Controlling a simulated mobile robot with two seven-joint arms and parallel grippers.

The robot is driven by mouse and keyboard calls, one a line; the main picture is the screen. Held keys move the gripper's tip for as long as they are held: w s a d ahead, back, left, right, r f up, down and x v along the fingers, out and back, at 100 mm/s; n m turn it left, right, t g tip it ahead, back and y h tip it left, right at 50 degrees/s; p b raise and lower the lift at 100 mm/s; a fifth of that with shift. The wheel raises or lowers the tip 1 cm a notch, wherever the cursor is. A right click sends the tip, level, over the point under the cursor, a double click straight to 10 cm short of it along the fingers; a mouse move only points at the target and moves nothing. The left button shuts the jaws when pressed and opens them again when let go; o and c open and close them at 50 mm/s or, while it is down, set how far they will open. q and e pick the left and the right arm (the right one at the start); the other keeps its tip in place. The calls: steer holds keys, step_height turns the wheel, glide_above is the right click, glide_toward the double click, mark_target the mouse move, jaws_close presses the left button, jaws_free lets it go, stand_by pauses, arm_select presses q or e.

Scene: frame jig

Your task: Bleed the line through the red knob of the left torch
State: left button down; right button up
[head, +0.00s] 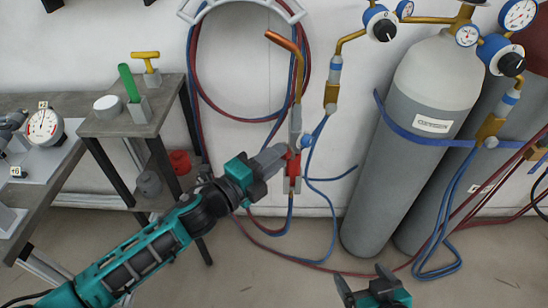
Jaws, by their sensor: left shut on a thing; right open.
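The torch (295,122) hangs upright in front of the white wall, with a bent copper tip at its top. Red parts, including what looks like its red knob (293,168), show low on the torch body, and a blue knob (307,141) sits on its right side. My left gripper (282,156) reaches in from the left and is shut at the red knob; its fingers partly hide the knob. My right gripper (364,281) is open and empty at the bottom of the view, below and right of the torch. Only one torch is clear in view.
Grey gas cylinders (415,150) with gauges and a blue strap stand at the right. Red and blue hoses (200,85) loop on the wall and trail to the floor. A small bench (150,122) with a green rod stands left. The floor between is mostly clear.

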stand_by(0.5)
arm_select(q)
steer(key=c, duration=0.9)
jaws_free()
steer(key=shift+a, duration=0.1)
steer(key=v, duration=1.2)
steer(key=shift+s+a+b, duration=0.2)
steer(key=shift+s+b, duration=0.15)
steer(key=shift+b, duration=0.05)
